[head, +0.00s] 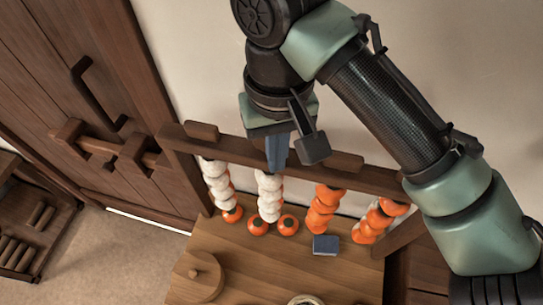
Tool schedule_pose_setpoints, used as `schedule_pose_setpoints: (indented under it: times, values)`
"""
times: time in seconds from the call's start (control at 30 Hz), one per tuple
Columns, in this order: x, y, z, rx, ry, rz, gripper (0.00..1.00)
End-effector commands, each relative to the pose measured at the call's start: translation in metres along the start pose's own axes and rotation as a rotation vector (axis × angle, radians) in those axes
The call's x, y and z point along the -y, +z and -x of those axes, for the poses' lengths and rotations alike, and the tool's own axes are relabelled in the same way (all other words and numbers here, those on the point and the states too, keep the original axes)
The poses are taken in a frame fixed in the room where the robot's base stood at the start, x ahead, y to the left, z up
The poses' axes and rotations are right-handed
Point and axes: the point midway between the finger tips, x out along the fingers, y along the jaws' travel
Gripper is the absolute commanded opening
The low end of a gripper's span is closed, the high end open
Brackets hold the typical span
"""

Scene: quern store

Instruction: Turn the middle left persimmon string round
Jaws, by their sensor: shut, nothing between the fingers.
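Several persimmon strings hang from a wooden rack (345,172). The middle left persimmon string (268,195) shows mostly white faces, with orange at its lower end. The far left string (217,180) is also mostly white. The middle right string (321,208) is orange, and the far right string (378,220) is orange with some white. My gripper (278,168) is shut and empty, pointing down at the rack's bar just above the middle left string. Its fingers hide part of the bar and perhaps the string's top; I cannot tell whether they touch it.
Orange persimmons (288,224) sit by the foot of the middle left string. A wooden door (85,100) with a bar stands at left.

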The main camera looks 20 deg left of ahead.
Motion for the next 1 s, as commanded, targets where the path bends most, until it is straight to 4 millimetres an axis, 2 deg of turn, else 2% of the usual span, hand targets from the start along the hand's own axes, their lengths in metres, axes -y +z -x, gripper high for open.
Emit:
schedule_pose_setpoints:
  times: [0.37,1.0]
  values:
    - [-0.008,-0.002,0.001,0.0,0.0,0.0,0.0]
    - [-0.009,0.001,0.028,-0.001,0.0,-0.001,0.0]
